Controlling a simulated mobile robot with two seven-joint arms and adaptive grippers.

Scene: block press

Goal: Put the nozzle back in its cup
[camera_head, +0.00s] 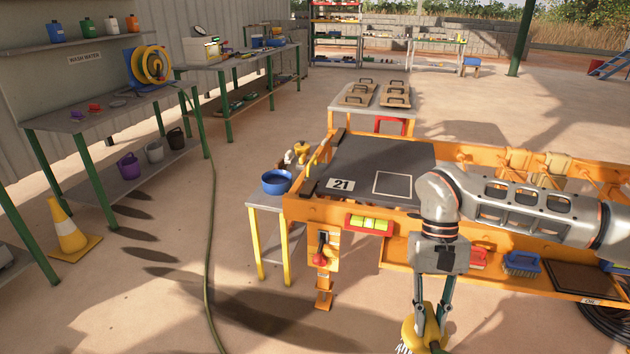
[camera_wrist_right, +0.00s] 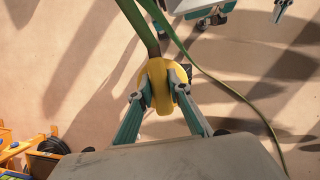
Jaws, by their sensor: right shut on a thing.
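The yellow nozzle (camera_head: 411,334) is at the bottom edge of the head view, partly cut off, with pale bristle-like streaks at its lower left. My right gripper (camera_head: 431,320) is shut on it, pointing down in front of the orange press frame. In the right wrist view the yellow nozzle (camera_wrist_right: 158,72) sits between the two fingertips of my right gripper (camera_wrist_right: 160,92), and a hose runs up from it. I cannot tell for sure which holder is its cup; an orange bracket (camera_head: 324,298) hangs below the lever panel.
The orange press frame (camera_head: 300,209) with its dark bed stands behind the gripper. A blue bowl (camera_head: 277,182) sits on a small stand to its left. A green hose (camera_head: 209,250) crosses the floor. A traffic cone (camera_head: 68,230) stands at the left. The floor in between is open.

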